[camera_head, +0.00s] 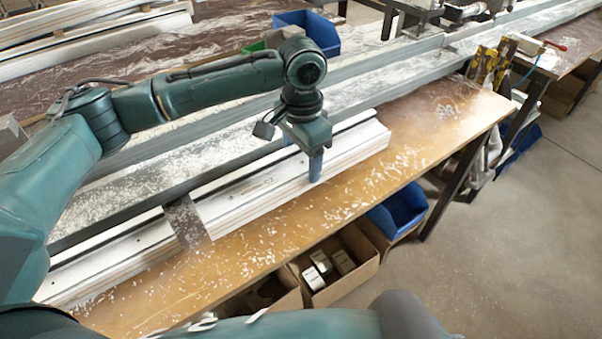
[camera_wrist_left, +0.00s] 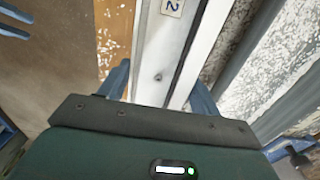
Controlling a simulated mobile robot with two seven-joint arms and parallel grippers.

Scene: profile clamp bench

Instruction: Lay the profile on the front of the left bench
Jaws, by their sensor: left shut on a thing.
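A white profile (camera_head: 245,196) lies lengthwise along the bench (camera_head: 345,208), beside the long grey rail (camera_head: 130,190). It is at or just above the wooden top; I cannot tell whether it touches. My left gripper (camera_head: 315,165) points down, its fingers on both sides of the profile toward its right end, shut on it. In the left wrist view the profile (camera_wrist_left: 160,58) runs between the fingers of the left gripper (camera_wrist_left: 160,88), with a label marked 2 near the top edge.
A second white profile (camera_head: 112,262) lies at the lower left, past a dark plate (camera_head: 187,222). The bench front strip is free but covered in shavings. A blue bin (camera_head: 402,210) and a cardboard box (camera_head: 345,283) stand below. A blue bin (camera_head: 308,30) is behind.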

